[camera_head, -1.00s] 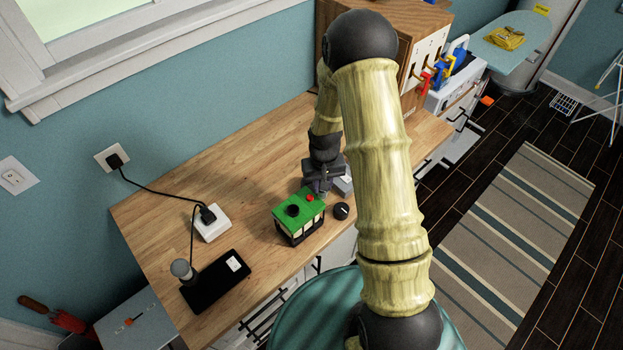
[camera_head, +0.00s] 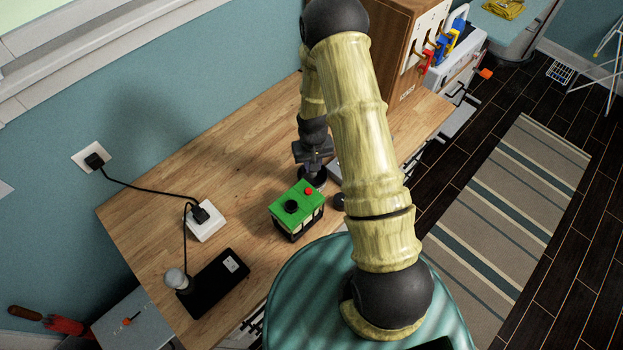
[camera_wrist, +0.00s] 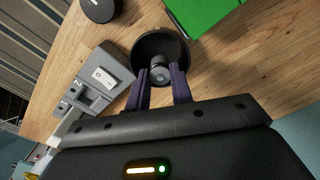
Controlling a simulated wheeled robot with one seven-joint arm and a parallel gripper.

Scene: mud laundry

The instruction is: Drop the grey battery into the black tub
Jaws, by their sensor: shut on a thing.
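The grey battery (camera_wrist: 159,73) is a small cylinder between the fingertips of my gripper (camera_wrist: 160,82) in the wrist view. My gripper is shut on it. The black tub (camera_wrist: 150,45) is round and lies behind the battery in that view, so the battery appears over its opening. I cannot tell how high the battery is above the tub floor. In the head view my gripper (camera_head: 313,158) points down above the black tub (camera_head: 316,182) on the wooden worktop, and the battery is hidden there.
A green-topped box (camera_head: 297,207) with a black knob and red button stands close beside the tub. A grey switch box (camera_wrist: 92,90) and a round black knob (camera_wrist: 98,8) are near. A black plate (camera_head: 215,284) and white plug block (camera_head: 207,221) lie left.

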